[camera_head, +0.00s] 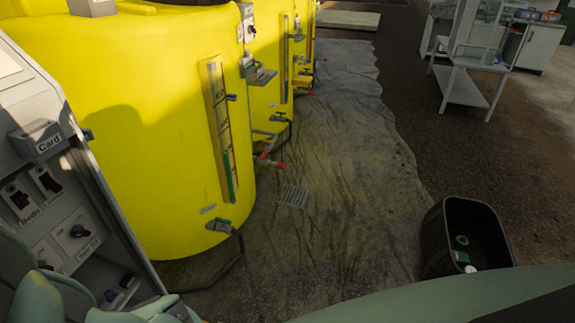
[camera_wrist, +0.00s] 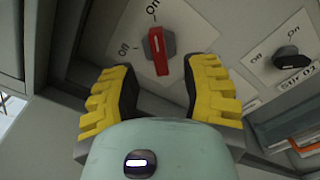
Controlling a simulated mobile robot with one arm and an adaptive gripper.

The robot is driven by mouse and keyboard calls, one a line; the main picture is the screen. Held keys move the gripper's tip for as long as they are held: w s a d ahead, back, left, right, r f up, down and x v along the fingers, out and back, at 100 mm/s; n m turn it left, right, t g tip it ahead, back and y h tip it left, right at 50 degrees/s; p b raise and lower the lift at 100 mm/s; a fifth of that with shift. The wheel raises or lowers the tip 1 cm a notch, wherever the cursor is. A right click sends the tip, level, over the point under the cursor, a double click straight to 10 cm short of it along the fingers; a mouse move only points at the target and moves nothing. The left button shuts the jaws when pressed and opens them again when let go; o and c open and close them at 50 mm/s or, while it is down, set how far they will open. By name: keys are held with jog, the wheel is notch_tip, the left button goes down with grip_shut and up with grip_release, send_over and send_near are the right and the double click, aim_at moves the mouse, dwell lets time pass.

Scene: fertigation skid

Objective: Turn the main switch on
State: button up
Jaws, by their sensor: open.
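The main switch (camera_wrist: 159,50) is a red rotary handle on a grey base, on a light plate, in the wrist view. Its red bar runs roughly up and down in the picture, its upper end towards the "On" mark. "Off" is printed to its left. My gripper (camera_wrist: 164,76) is open, its yellow fingers to the left and right of the bar's lower end. I see no clear contact between fingers and handle. In the head view I cannot make out the red switch or the gripper; my own green arm parts cover the lower left.
A black knob (camera_wrist: 288,58) with On and Off marks sits right of the switch. The grey control panel (camera_head: 118,262) stands left in the head view, beside a yellow tank (camera_head: 150,120). A black bin (camera_head: 440,240) stands at right; the mat (camera_head: 335,190) between is largely clear.

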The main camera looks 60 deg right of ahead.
jog(key=v, duration=0.7)
jog(key=shift+s, duration=0.4)
jog(key=shift+d+r, duration=0.1)
jog(key=shift+d, duration=0.05)
